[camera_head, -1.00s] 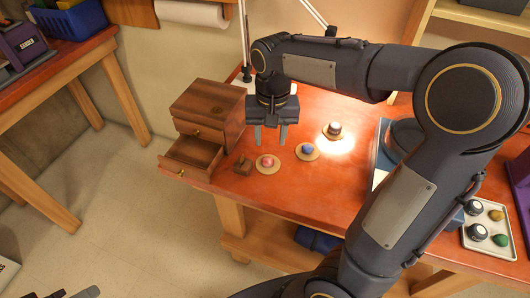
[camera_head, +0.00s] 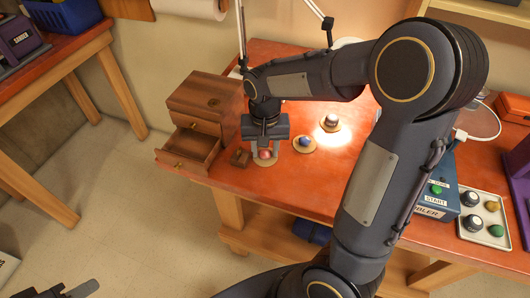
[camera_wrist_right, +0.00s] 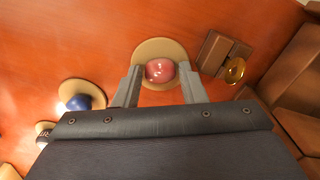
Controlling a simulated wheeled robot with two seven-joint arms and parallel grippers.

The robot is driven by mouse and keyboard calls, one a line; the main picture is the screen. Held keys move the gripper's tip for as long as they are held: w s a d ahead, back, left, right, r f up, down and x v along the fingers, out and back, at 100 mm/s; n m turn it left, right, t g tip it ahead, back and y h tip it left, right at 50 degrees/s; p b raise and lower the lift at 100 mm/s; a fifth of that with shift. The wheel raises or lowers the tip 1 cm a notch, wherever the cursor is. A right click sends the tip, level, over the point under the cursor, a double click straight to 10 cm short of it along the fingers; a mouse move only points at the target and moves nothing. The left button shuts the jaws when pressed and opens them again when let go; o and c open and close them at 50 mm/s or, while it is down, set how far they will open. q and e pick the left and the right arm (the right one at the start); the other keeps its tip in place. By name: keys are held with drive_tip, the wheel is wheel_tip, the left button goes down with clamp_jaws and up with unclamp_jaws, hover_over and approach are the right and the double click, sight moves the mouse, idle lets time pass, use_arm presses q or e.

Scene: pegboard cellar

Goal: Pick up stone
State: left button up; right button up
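A pink-red stone (camera_head: 265,154) lies on a round tan pad near the front edge of the orange table; it also shows in the right wrist view (camera_wrist_right: 160,70). My right gripper (camera_head: 265,157) points down over it. In the wrist view its fingers (camera_wrist_right: 160,76) are open, one on each side of the stone, with small gaps. A blue stone (camera_head: 304,141) and a dark, pale-banded one (camera_head: 332,120) sit on pads to the right. My left gripper (camera_head: 72,291) shows only partly at the bottom left edge.
A small wooden drawer box (camera_head: 203,110) with its lower drawer open stands left of the stone. A little wooden block with a brass knob (camera_head: 241,157) lies close beside the pad. A blue machine (camera_head: 436,198) and a tray of knobs (camera_head: 484,218) stand at the right.

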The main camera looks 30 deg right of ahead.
drive_tip(key=c, duration=0.6)
drive_tip(key=shift+o, duration=0.2)
drive_tip(key=shift+r, duration=0.1)
drive_tip(key=shift+r, duration=0.4)
wheel_tip(320, 180, up, 2)
drive_tip(key=shift+r, duration=0.25)
drive_tip(key=s+a+r, duration=0.9)
drive_tip(key=s, duration=0.1)
drive_tip(key=shift+s+r+b, duration=0.3)
drive_tip(key=shift+s+b, duration=0.05)
drive_tip(key=shift+s, duration=0.05)
